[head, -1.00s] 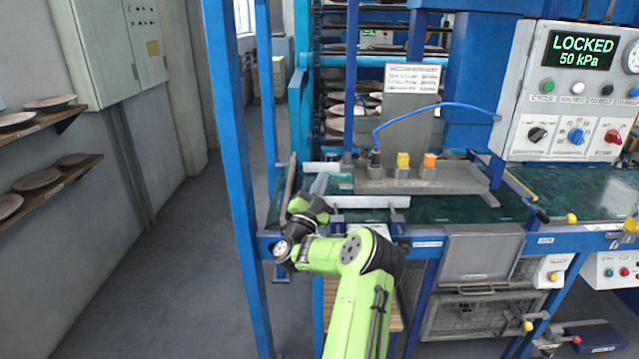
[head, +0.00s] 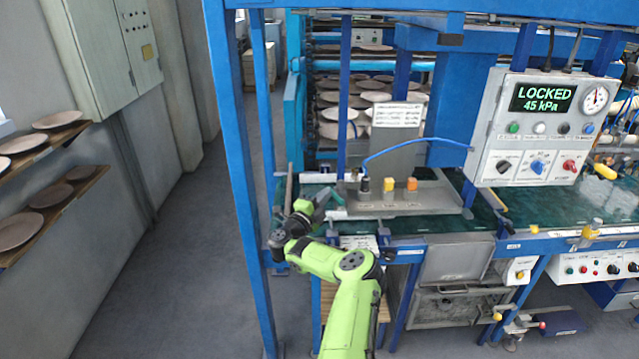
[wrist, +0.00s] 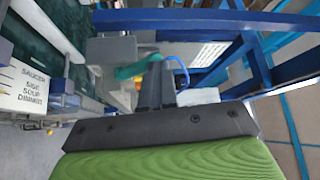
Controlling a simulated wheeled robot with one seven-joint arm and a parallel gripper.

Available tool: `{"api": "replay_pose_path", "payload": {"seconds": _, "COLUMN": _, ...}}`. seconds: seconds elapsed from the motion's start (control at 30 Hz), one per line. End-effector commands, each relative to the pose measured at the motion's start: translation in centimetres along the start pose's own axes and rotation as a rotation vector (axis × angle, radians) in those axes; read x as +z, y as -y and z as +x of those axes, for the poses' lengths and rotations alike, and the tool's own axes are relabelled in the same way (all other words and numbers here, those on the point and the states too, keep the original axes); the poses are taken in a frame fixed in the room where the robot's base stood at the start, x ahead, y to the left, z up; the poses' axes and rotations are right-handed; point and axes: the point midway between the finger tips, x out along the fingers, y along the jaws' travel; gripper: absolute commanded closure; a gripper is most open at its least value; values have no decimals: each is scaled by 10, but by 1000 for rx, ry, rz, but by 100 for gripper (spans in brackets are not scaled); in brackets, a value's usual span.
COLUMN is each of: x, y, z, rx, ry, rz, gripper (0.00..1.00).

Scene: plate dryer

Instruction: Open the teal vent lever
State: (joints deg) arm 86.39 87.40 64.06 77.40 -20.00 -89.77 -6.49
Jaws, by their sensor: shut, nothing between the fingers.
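The teal vent lever (head: 337,197) shows as a small teal piece at the left end of the grey metal tray on the bench. It also shows in the wrist view (wrist: 134,70), just left of my fingertips. My gripper (wrist: 160,84) is shut and empty, its dark fingers together. In the head view my gripper (head: 324,194) is right beside the lever and partly covers it. I cannot tell whether the fingers touch the lever. The control box display (head: 542,98) reads LOCKED, 45 kPa.
The grey tray (head: 425,204) carries yellow and orange blocks and a blue hose (head: 415,143). A blue frame post (head: 236,170) stands left of my arm. Shelves with plates (head: 25,143) line the left wall. The floor between is clear.

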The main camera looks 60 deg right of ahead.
Motion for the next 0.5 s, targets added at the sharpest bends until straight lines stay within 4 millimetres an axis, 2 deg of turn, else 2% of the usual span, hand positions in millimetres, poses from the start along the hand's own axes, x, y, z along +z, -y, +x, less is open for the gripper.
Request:
{"api": "replay_pose_path", "payload": {"seconds": 0.03, "x": -5, "y": 11, "z": 4, "rx": 31, "ry": -1, "rz": 35, "gripper": 100}}
{"api": "replay_pose_path", "payload": {"seconds": 0.2, "x": -13, "y": 16, "z": 9, "rx": 122, "ry": -1, "rz": 167, "gripper": 100}}
{"api": "replay_pose_path", "payload": {"seconds": 0.5, "x": -25, "y": 18, "z": 18, "rx": 119, "ry": 1, "rz": 168, "gripper": 100}}
